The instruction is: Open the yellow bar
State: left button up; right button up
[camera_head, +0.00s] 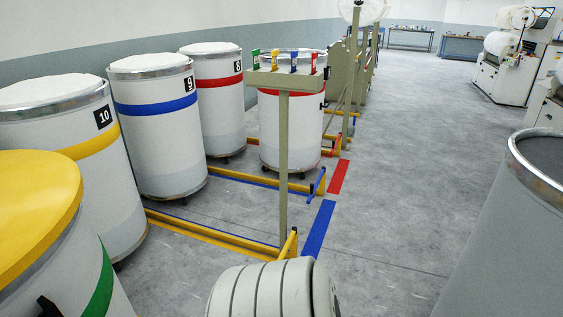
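A low yellow bar (215,233) runs along the floor beside a yellow floor stripe (200,231), from the foot of can 10 towards a short yellow upright end piece (290,244). A second yellow bar (265,178) lies behind it, with a blue floor stripe and a blue piece (318,183) at its right end. A further yellow bar with red parts (328,143) is farther back. Neither of my grippers is in view. A white ribbed part at the bottom middle seems to be mine and hides the floor near the front bar's end.
White cans with a yellow band (90,146), blue band (157,106) and red band (217,81) stand left. A yellow-lidded can (38,215) is nearest. A post (283,150) carries coloured tags. A grey can (510,240) stands right. The middle aisle (410,160) is clear.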

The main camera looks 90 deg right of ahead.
aim_at(294, 231)
jog(key=z, duration=2.75)
